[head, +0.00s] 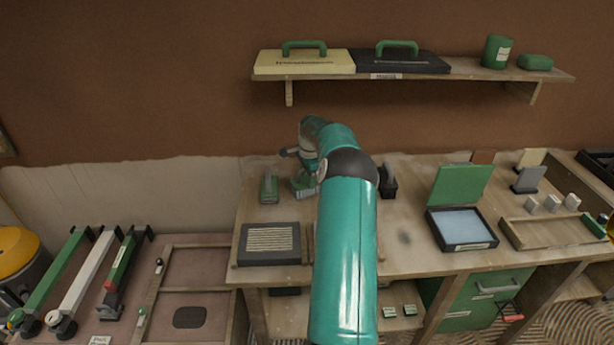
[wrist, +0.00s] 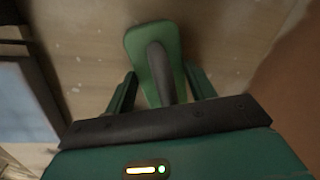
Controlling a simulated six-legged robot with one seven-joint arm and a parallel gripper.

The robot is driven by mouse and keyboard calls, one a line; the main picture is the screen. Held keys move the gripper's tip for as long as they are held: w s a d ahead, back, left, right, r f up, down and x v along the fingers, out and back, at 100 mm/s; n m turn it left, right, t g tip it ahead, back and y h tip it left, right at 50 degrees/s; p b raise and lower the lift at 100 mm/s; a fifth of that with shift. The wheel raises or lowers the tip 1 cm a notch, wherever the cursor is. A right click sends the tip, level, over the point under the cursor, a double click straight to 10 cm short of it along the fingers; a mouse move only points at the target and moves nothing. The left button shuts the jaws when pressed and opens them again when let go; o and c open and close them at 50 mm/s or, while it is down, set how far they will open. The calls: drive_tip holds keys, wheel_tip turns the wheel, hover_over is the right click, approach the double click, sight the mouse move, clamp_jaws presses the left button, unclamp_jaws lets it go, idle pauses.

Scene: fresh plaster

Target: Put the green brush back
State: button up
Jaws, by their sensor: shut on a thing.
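The green brush (wrist: 137,46) shows in the wrist view as a rounded green pad with a dark grey handle. Its handle lies between the two fingers of my gripper (wrist: 160,88), which is shut on it. Whether the brush touches the bench top or hangs just above it, I cannot tell. In the head view my arm reaches over the back of the wooden bench (head: 405,258) and bends down there. Green parts show below its end, and my arm hides some of the bench behind it.
A green block with a handle (head: 269,187) stands left of my gripper, and a dark handled tool (head: 388,183) right. A blue-filled tray (head: 463,244), a ribbed dark pad (head: 269,258) and a wooden tray (head: 510,236) lie on the bench. A loaded shelf (head: 460,74) hangs above.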

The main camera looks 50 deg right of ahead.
drive_tip(key=shift+f, duration=0.1)
drive_tip(key=o, duration=1)
drive_tip(key=shift+c, duration=0.2)
wheel_tip(320, 180, up, 12)
drive_tip(key=s+a, duration=0.1)
drive_tip(key=shift+s, duration=0.35)
